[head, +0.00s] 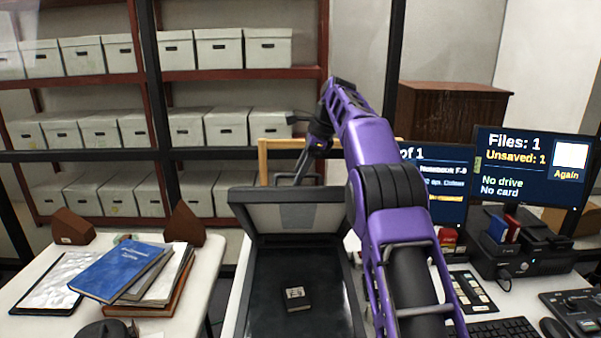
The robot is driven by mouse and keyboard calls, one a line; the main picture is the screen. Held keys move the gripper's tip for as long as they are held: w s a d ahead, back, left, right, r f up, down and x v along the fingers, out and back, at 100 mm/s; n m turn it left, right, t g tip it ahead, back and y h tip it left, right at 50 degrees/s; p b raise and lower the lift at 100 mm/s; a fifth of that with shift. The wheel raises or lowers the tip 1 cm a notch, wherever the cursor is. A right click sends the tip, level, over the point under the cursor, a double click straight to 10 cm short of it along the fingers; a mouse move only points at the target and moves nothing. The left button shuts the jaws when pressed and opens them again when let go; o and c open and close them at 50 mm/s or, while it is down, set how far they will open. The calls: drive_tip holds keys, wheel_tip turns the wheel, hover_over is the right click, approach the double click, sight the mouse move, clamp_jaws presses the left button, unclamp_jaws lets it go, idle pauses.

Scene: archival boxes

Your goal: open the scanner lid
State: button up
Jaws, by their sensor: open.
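The scanner (262,272) stands in the lower middle with its dark bed showing. Its lid (300,217) is raised and tilted back at the far end of the bed, with its grey underside facing me. A small dark item with a pale label (297,298) lies on the bed. My gripper (300,148) is open and empty, above and behind the lid's top edge. It appears apart from the lid. My purple arm reaches over the scanner's right side and hides part of the lid's right edge and the bed's right side.
A white table (205,262) on the left holds a blue book (120,270), other books and brown wedges. Two screens (530,165), a black device (525,258) and a keyboard (500,328) stand right. Shelves of white boxes (226,125) line the back beyond dark posts.

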drive_tip(key=shift+v, duration=2.35)
drive_tip(key=s+d+b, duration=0.1)
drive_tip(key=s+d, duration=0.1)
drive_tip(key=d, duration=0.1)
drive_tip(key=s+d+b, duration=0.1)
drive_tip(key=d, duration=0.3)
drive_tip(key=s+d+b, duration=0.2)
drive_tip(key=d, duration=0.2)
drive_tip(key=shift+s, duration=0.3)
